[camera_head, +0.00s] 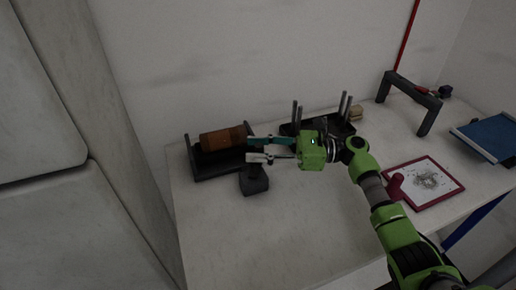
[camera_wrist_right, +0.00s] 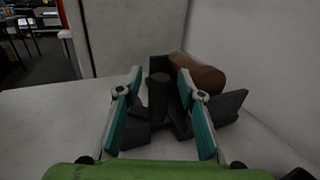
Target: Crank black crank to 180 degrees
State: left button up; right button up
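The black crank (camera_head: 254,182) sits at the front right end of a black stand (camera_head: 208,172) on the table. A brown roll (camera_head: 222,138) lies across that stand. My right gripper (camera_head: 249,149) is open, its fingers pointing left just above and behind the crank. In the right wrist view the crank's upright handle (camera_wrist_right: 158,95) shows between the two open teal fingers (camera_wrist_right: 160,73), with a visible gap on each side. The brown roll (camera_wrist_right: 198,72) is behind, to the right. Whether the handle lies between the fingertips or just beyond them is hard to tell. My left gripper is not in view.
A black tray with upright metal posts (camera_head: 297,116) stands behind my right gripper. A dark frame (camera_head: 428,115), a red-rimmed board (camera_head: 448,196) and a blue panel (camera_head: 492,135) are to the right. The table's front left (camera_head: 240,240) is clear. A wall stands behind.

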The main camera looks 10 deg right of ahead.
notch_tip(320, 180, up, 10)
dwell(0.5)
